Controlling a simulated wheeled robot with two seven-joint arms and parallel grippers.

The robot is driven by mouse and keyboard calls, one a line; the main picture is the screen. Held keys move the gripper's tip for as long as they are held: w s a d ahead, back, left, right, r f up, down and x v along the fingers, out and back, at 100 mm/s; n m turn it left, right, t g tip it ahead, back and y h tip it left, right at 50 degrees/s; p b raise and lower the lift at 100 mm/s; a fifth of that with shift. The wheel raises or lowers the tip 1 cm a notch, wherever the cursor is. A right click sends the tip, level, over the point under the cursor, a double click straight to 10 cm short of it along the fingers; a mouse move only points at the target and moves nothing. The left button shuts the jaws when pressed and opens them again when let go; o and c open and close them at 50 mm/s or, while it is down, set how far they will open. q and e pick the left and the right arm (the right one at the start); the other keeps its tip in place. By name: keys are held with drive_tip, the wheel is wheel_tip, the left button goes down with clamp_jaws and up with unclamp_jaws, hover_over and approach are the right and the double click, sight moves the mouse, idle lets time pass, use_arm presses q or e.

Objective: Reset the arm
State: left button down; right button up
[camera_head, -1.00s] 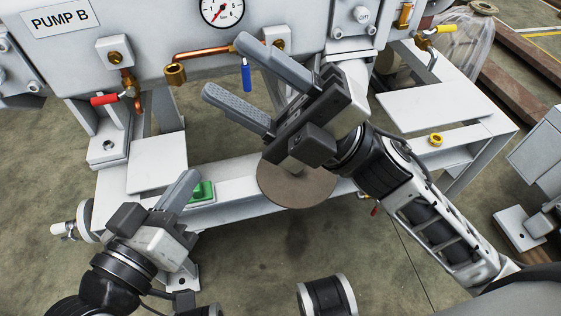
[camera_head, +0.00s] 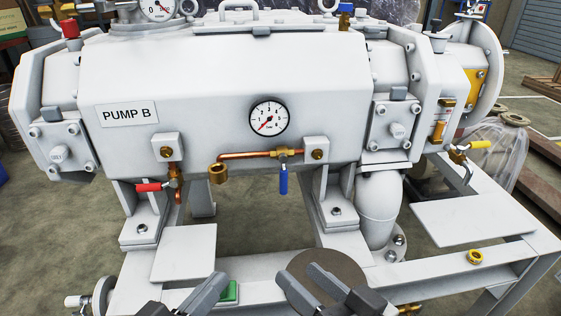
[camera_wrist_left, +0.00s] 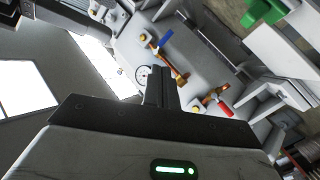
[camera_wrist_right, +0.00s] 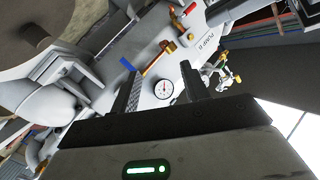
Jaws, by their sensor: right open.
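My left gripper (camera_head: 207,292) is at the bottom edge of the head view, just left of a small green block. Its fingers are together in the middle of the left wrist view (camera_wrist_left: 161,85), with nothing seen between them. My right gripper (camera_head: 312,287) is at the bottom of the head view, in front of a round brown disc (camera_head: 335,264). Its two fingers stand apart and empty, also in the right wrist view (camera_wrist_right: 162,92). Most of both arms is out of the head view. The white pump labelled PUMP B (camera_head: 225,85) stands ahead of both grippers.
The pump carries a pressure gauge (camera_head: 269,117), a copper pipe with a blue-handled valve (camera_head: 283,178), and a red-handled valve (camera_head: 150,187). A yellow-handled valve (camera_head: 477,145) is at right. A brass ring (camera_head: 475,257) lies on the white frame (camera_head: 425,272). The green block (camera_head: 229,291) is close to my left gripper.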

use_arm(q)
drive_tip(key=s+a+r+m+g+y+p, duration=0.1)
drive_tip(key=a+r+y+p, duration=0.4)
drive_tip(key=p, duration=2.5)
wheel_tip(320, 180, up, 5)
drive_tip(key=s+a+g, duration=0.1)
drive_tip(key=a+g, duration=0.1)
drive_tip(key=shift+s+g+y, duration=0.2)
drive_tip(key=shift+g+y, duration=0.1)
drive_tip(key=shift+y, duration=0.1)
use_arm(e)
drive_tip(key=s+d+r+n+g+h, duration=0.1)
drive_tip(key=d+r+h, duration=0.4)
drive_tip(key=r, duration=0.5)
drive_tip(key=s+d+g, duration=0.1)
drive_tip(key=d+g, duration=0.1)
drive_tip(key=shift+s+g+h, duration=0.2)
drive_tip(key=shift+g+h, duration=0.1)
drive_tip(key=shift+h, duration=0.1)
